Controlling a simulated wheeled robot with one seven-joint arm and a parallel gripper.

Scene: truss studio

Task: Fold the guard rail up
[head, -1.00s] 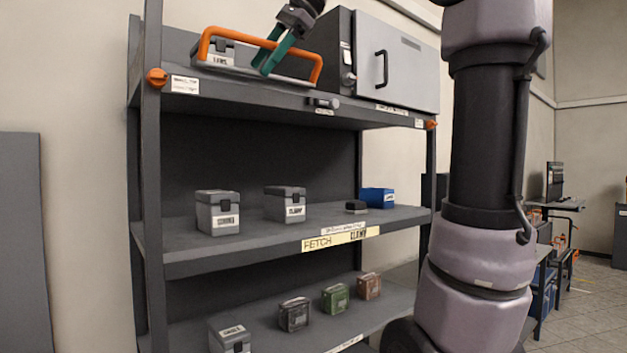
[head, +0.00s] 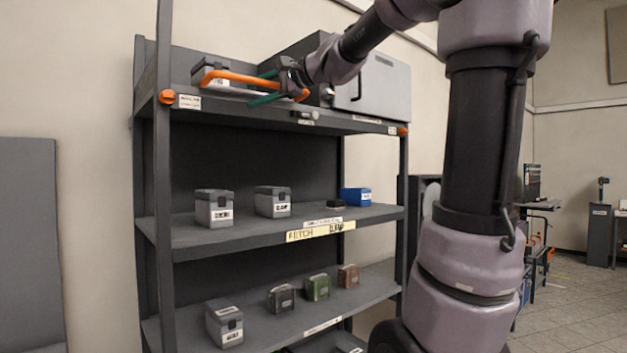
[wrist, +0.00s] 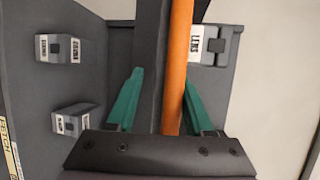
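The orange guard rail (head: 235,76) runs along the front of the top shelf (head: 225,107), with an orange knob (head: 167,97) at the left post. My gripper (head: 262,88) is at the right part of the rail, its green fingers pointing left in the head view. In the wrist view the orange bar (wrist: 178,60) passes between the spread fingers of my gripper (wrist: 160,88), nearer the right finger. A gap shows on the left side, so the fingers are open around the bar, not closed on it. Contact with the right finger cannot be told.
A grey cabinet with a handle (head: 385,85) stands on the top shelf, right of the rail. A labelled box (wrist: 205,45) sits behind the rail. The middle shelf (head: 255,232) holds grey boxes and a blue box (head: 356,197). Open floor lies right.

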